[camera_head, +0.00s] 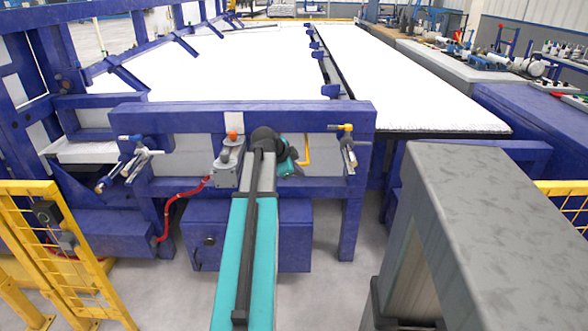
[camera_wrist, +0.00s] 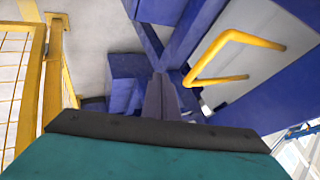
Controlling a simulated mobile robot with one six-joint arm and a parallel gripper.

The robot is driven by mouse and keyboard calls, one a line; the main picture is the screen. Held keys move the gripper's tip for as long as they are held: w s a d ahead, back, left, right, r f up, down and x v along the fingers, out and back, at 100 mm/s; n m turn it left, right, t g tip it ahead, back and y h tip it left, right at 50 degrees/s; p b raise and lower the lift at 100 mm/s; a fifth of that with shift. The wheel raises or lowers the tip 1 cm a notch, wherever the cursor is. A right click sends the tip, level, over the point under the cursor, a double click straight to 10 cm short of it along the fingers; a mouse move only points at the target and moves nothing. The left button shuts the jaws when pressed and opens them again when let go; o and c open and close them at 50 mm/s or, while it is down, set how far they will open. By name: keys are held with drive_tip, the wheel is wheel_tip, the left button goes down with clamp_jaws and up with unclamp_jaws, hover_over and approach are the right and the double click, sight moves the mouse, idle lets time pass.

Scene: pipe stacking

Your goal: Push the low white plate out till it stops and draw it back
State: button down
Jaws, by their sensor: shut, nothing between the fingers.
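A pale, low plate (camera_head: 82,152) sits on the blue frame at the left in the head view, below the big white tabletop; I cannot tell for sure that it is the task's plate. In the head view my teal arm reaches up to the front blue beam, and its end hides my fingers. In the wrist view my gripper (camera_wrist: 159,80) shows as two grey fingers pressed together, empty. They point down past the blue frame. A bent yellow bar (camera_wrist: 236,38) on a pale panel (camera_wrist: 262,72) is right of the fingers, apart from them in the picture.
The blue front beam (camera_head: 170,117) carries clamps at left and right. A red hose (camera_head: 177,203) hangs below it. A yellow fence (camera_head: 45,235) stands at the left. A large grey block (camera_head: 500,220) fills the right foreground. Bare floor shows around the frame's legs.

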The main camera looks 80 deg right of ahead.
drive_tip(key=shift+d+f, duration=0.2)
drive_tip(key=shift+d, duration=2.15)
drive_tip(key=d, duration=0.5)
drive_tip(key=shift+w, duration=0.25)
drive_tip(key=shift+a, duration=0.15)
